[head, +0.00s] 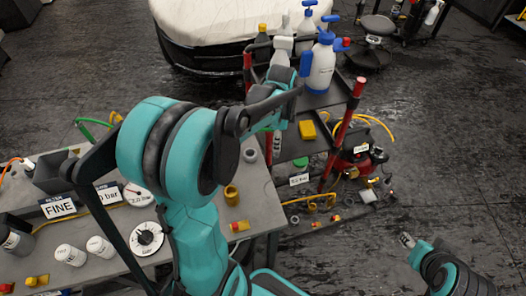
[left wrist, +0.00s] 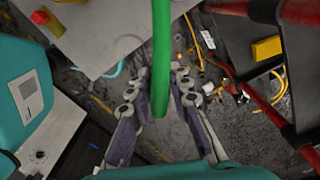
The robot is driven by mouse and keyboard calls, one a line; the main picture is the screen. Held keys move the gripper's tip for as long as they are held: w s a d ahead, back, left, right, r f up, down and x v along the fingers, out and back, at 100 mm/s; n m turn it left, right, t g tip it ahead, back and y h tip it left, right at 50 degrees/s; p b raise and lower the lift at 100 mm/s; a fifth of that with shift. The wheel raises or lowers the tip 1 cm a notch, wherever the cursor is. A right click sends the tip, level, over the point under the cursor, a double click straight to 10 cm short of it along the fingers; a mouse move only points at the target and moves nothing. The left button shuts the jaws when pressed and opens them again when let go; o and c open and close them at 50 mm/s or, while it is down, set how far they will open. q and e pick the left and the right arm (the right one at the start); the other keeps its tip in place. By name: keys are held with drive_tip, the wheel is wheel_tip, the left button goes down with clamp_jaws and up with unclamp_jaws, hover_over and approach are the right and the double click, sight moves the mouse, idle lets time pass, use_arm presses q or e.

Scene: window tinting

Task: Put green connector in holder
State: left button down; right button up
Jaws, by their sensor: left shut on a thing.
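My left gripper (left wrist: 158,80) is shut on a green tube-like piece (left wrist: 161,45) in the left wrist view. The piece runs down from the top edge between the two jointed fingers, and I cannot tell where its connector end is. In the head view my left arm crosses the middle, its wrist up near the trolley; its fingertips do not show clearly. A bit of green hose (head: 92,124) shows at the bench's far left. I cannot make out which fixture is the holder. My right gripper (head: 407,240) is low at the right, apart from everything; its fingers are too small to read.
The grey bench (head: 262,190) carries labelled plates, dials, white jars and a red-and-yellow button (head: 240,226). Behind stands a trolley with spray bottles (head: 320,68), a yellow block (head: 307,130) and red posts (head: 344,130).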

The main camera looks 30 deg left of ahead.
use_arm(q)
drive_tip(key=shift+w+a+f+b, duration=0.1)
drive_tip(key=shift+a+f+b, duration=0.75)
drive_tip(key=shift+a+f, duration=1.95)
drive_tip(key=shift+a+f+b, duration=0.8)
drive_tip(key=shift+a+f, duration=1.8)
drive_tip(key=shift+a, duration=0.4)
drive_tip(key=shift+f, duration=0.1)
drive_tip(key=c, duration=1.4)
unclamp_jaws()
